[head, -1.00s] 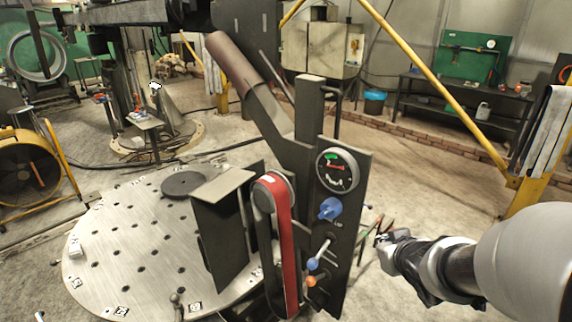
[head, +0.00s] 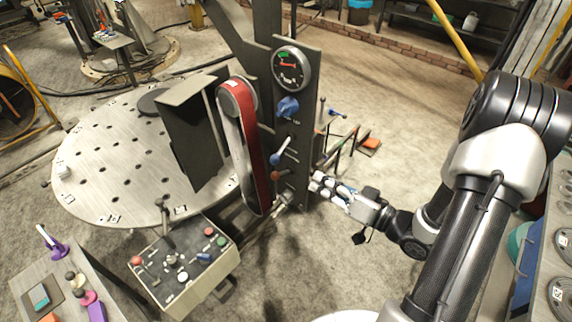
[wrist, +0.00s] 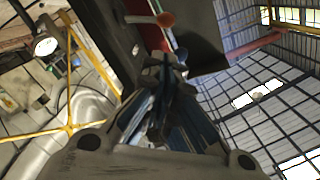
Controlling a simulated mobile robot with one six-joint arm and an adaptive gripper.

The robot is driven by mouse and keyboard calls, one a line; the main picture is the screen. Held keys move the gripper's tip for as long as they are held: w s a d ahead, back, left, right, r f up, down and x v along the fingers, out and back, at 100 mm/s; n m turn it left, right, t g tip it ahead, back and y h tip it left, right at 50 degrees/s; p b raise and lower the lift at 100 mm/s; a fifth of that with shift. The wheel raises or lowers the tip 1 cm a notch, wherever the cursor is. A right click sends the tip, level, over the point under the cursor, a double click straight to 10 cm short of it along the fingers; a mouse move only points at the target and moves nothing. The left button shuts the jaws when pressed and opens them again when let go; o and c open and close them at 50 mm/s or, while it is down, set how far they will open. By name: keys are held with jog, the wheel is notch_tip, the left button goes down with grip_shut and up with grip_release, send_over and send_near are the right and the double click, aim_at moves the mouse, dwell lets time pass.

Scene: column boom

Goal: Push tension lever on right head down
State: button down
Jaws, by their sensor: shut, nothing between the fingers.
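The right head is a dark upright panel (head: 294,108) with a red belt (head: 250,150) at its left. It bears a round gauge (head: 291,68), a blue knob (head: 288,107), a blue-tipped lever (head: 275,159) and an orange-tipped lever (head: 276,175) below. I see no label telling which is the tension lever. My gripper (head: 316,185) is just right of the panel's lower part, near the orange tip's height, pointing left.
A perforated round table (head: 110,165) stands left of the belt. A control box (head: 183,262) with buttons and levers is in front. Another stand with small levers (head: 335,115) is behind my gripper. Bare floor (head: 420,105) lies to the panel's right.

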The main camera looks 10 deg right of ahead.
jog(key=shift+s+d, duration=0.1)
jog(key=b, duration=0.1)
send_over(290, 169)
jog(key=s+a, duration=0.1)
jog(key=s, duration=0.3)
jog(key=shift+s+f, duration=0.15)
jog(key=shift+s, duration=0.05)
jog(key=shift+a+f+b, duration=0.1)
jog(key=shift+f+b, duration=0.05)
jog(key=shift+b, duration=0.15)
jog(key=shift+s+a, duration=0.1)
jog(key=shift+s, duration=0.1)
